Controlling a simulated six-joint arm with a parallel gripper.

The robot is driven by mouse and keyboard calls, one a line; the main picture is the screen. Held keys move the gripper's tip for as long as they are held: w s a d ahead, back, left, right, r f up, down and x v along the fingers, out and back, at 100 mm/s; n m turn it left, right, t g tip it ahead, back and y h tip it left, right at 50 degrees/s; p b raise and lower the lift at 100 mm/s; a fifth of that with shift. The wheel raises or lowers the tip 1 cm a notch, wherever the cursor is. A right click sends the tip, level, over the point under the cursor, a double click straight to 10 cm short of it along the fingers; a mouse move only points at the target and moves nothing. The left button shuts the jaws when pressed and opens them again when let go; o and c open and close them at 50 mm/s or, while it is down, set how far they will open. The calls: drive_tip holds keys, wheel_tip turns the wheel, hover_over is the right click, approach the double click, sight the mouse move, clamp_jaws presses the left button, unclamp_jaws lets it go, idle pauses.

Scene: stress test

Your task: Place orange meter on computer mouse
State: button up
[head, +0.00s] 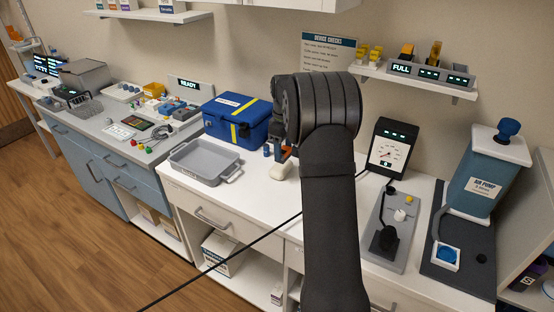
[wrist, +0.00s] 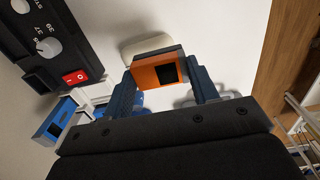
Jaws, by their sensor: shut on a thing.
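My gripper (wrist: 162,72) is shut on the orange meter (wrist: 158,76), a small box with an orange face and a dark window, held between its blue fingers. The white computer mouse (wrist: 147,44) shows just beyond the meter in the wrist view, partly hidden by it. In the head view, the mouse (head: 280,171) lies on the white counter, with the orange meter (head: 284,153) close above it, mostly hidden by my arm. I cannot tell whether meter and mouse touch.
A blue meter (wrist: 56,121) stands off to the left in the wrist view. A dark dial device with a red switch (wrist: 74,77) is nearby. The grey tray (head: 197,177) and blue case (head: 224,136) stand left on the counter. A gauge panel (head: 389,152) stands right.

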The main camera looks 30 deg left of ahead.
drive_tip(key=shift+s+a+f, duration=0.1)
drive_tip(key=shift+a+f, duration=0.3)
drive_tip(key=shift+a, duration=0.2)
drive_tip(key=shift+s+a+f, duration=0.1)
drive_tip(key=shift+a+f, duration=0.3)
drive_tip(key=shift+a, duration=0.2)
drive_tip(key=shift+f, duration=1.9)
drive_tip(key=shift+f, duration=0.15)
drive_tip(key=o, duration=1)
wheel_tip(320, 180, up, 12)
